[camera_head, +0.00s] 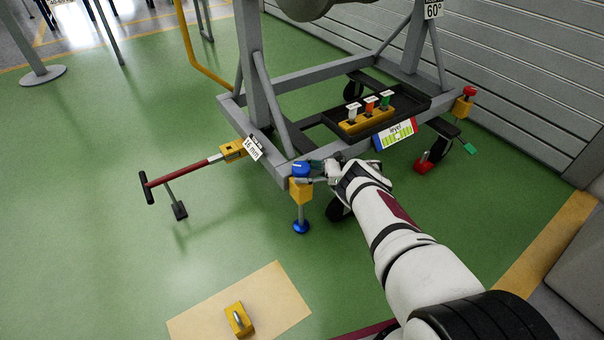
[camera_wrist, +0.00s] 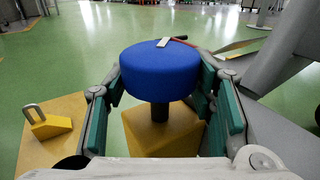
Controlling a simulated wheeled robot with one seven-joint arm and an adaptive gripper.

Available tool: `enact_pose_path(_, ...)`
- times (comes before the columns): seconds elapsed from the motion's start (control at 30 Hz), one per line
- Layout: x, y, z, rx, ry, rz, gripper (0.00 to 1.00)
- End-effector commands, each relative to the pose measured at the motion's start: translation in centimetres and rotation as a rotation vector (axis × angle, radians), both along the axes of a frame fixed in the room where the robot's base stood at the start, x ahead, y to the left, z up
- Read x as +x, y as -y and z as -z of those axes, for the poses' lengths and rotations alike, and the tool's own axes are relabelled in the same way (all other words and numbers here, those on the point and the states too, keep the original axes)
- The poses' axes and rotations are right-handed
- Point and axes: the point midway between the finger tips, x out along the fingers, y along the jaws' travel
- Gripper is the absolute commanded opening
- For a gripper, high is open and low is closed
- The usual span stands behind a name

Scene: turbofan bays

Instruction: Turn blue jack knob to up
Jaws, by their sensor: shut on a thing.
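The blue jack knob (camera_head: 300,168) tops a yellow jack block (camera_head: 301,190) at the near corner of the grey wheeled stand. Below the block is a blue foot (camera_head: 301,227) at floor level. In the wrist view the knob (camera_wrist: 158,70) is a thick round blue disc on a dark stem above the yellow block (camera_wrist: 160,137). My gripper (camera_head: 312,171) reaches it from the right. In the wrist view its green-padded fingers (camera_wrist: 160,88) stand on both sides of the knob and are shut on it. A white and red pointer mark (camera_wrist: 172,41) shows at the knob's far top edge.
The stand's frame (camera_head: 275,165) carries a black tray with a yellow block of coloured handles (camera_head: 368,115) and a level panel (camera_head: 396,134). A red tow bar (camera_head: 185,172) sticks out left. A yellow padlock-like block (camera_head: 239,319) lies on a tan mat (camera_head: 285,290). Green floor is clear at left.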

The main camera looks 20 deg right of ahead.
Motion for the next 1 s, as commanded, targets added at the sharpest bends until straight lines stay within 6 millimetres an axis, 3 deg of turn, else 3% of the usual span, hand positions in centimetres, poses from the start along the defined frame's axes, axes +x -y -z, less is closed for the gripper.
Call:
enact_pose_path(0.2, -0.1, 0.2, -0.1, 0.001, 0.002, 0.000, 0.22)
enact_pose_path(0.23, -0.1, 0.2, -0.1, 0.002, 0.003, 0.000, 0.52)
enact_pose_path(0.3, -0.1, 0.2, -0.1, 0.002, 0.003, 0.000, 0.68)
enact_pose_path(0.33, -0.1, 0.2, -0.1, 0.002, 0.003, 0.000, 0.71)
enact_pose_path(0.7, -0.1, 0.5, -0.1, 0.003, 0.002, 0.001, 0.71)
enact_pose_path(1.0, -1.2, 4.9, -0.1, 0.002, 0.003, 0.002, 0.71)
